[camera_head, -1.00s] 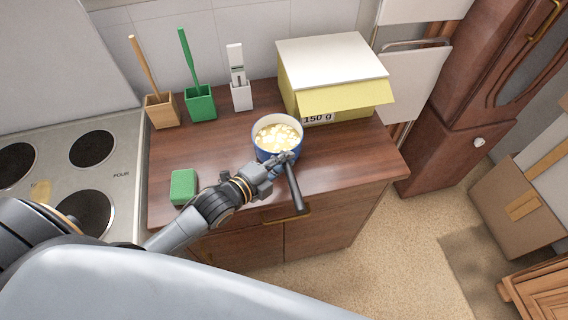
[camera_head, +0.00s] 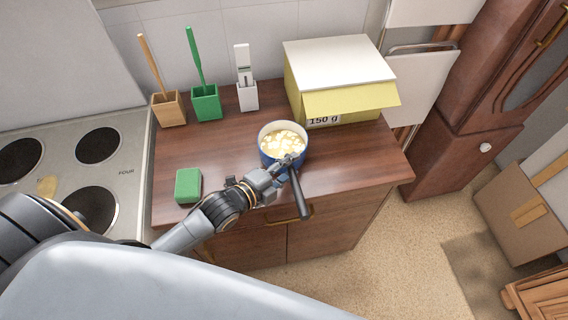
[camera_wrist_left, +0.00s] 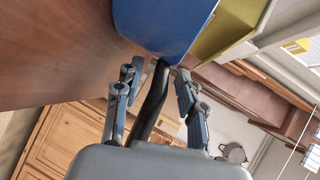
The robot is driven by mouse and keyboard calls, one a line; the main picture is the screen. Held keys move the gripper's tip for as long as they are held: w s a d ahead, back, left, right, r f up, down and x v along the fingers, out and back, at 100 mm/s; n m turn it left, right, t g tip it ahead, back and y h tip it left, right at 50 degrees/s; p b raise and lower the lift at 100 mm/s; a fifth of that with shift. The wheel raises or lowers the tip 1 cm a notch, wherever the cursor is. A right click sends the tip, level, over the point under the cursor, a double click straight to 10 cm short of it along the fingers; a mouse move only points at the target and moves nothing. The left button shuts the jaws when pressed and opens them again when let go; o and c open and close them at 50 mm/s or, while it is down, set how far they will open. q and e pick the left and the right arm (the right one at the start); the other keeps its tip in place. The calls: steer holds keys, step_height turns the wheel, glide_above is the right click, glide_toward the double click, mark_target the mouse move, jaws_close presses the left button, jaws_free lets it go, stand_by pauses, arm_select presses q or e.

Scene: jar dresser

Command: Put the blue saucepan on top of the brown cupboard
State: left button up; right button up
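The blue saucepan (camera_head: 270,157), with a white inside and pale yellow pieces in it, appears upright on the brown cupboard (camera_head: 350,172), near its front edge. Its dark handle (camera_head: 299,196) points forward past that edge. My left gripper (camera_head: 288,167) is at the handle close to the pan. In the left wrist view, the fingers (camera_wrist_left: 154,92) are apart, with the handle (camera_wrist_left: 152,103) between them and gaps visible on both sides. The blue pan wall (camera_wrist_left: 165,25) is just ahead of the fingertips. My right gripper is not in view.
A green block (camera_head: 188,186) lies at the cupboard's left. Brush holders (camera_head: 206,103) and a white holder (camera_head: 247,95) stand at the back. A yellow box (camera_head: 340,95) is behind the pan. A stove (camera_head: 122,180) adjoins on the left. The cupboard's middle is clear.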

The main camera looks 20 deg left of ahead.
arm_select(q)
steer(key=b+v, duration=0.1)
steer(key=v, duration=0.9)
steer(key=shift+s+a+r+b, duration=0.1)
steer(key=shift+s+b, duration=0.1)
steer(key=shift+b, duration=0.1)
steer(key=shift+v, duration=0.8)
steer(key=shift+w, duration=0.1)
